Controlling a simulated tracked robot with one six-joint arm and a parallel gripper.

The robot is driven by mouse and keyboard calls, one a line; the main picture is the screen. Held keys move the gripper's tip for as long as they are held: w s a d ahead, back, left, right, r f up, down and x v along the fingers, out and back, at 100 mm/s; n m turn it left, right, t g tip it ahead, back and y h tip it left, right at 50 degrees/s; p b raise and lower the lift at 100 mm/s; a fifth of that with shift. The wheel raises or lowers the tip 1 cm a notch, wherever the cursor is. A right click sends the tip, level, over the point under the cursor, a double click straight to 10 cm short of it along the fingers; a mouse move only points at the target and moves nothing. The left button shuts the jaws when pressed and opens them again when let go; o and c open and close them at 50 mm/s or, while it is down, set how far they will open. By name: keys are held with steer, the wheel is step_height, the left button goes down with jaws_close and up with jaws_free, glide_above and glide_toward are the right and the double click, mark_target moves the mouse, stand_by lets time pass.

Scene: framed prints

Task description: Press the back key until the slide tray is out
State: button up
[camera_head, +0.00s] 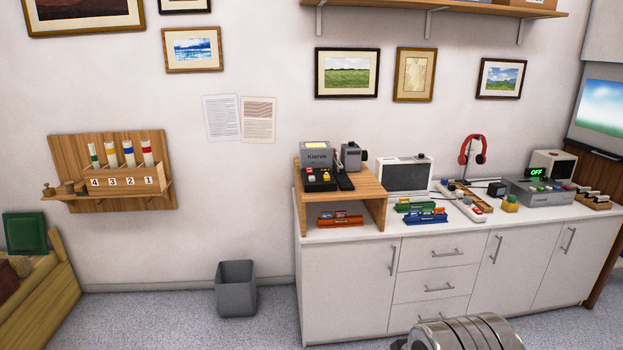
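A grey slide projector (317,156) with a yellow-lit top and a name plate stands on a small wooden stand (374,192) on the white counter. In front of it is a black key panel (318,183) with red, yellow and pale keys; which one is the back key is too small to tell. A dark narrow part, perhaps the slide tray (343,178), runs along the projector's right side beneath its grey lens-like part (352,157); how far out it is I cannot tell. My gripper is not in view; only a metallic part of mine shows at the bottom.
Orange (340,219), green (416,206) and blue trays (426,217) lie under the stand and on the counter (462,224). A white boxy device (404,174), red headphones (472,151) and a grey unit (540,191) stand further right. A grey bin (236,289) stands on the floor left of the cabinet.

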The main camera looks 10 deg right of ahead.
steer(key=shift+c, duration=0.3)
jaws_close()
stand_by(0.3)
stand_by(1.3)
